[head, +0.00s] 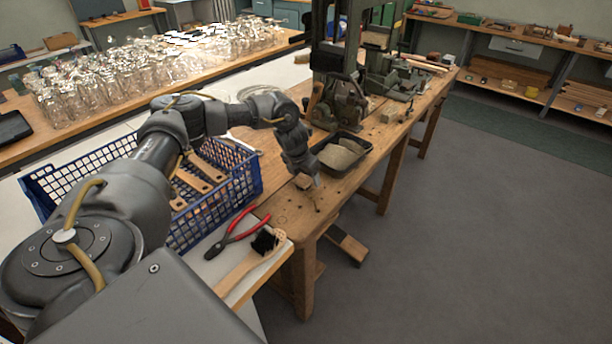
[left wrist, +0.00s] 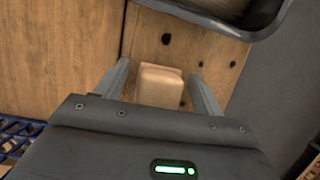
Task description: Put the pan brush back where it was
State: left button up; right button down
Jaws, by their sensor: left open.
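A brush with a pale wooden handle and dark bristles, which looks like the pan brush (head: 241,268), lies at the near end of the bench in the head view, beside red-handled pliers. My left gripper (head: 307,193) points down over the wooden workbench (head: 285,205), beyond the brush and away from it. It also shows in the left wrist view (left wrist: 162,85), open, with a small pale wooden block (left wrist: 159,86) between its fingers. Whether the fingers touch the block I cannot tell. My right gripper is in neither view.
A blue crate (head: 250,180) with wooden brush bodies stands left of the gripper. Red-handled pliers (head: 234,236) lie between crate and brush. A dark tray (head: 341,152) with bristle material sits just beyond the gripper, before a green machine (head: 336,75). Open floor lies right.

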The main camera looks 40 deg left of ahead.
aim_at(299, 184)
pick_arm(q)
jog(key=shift+r, duration=0.2)
jog(key=v, duration=1.2)
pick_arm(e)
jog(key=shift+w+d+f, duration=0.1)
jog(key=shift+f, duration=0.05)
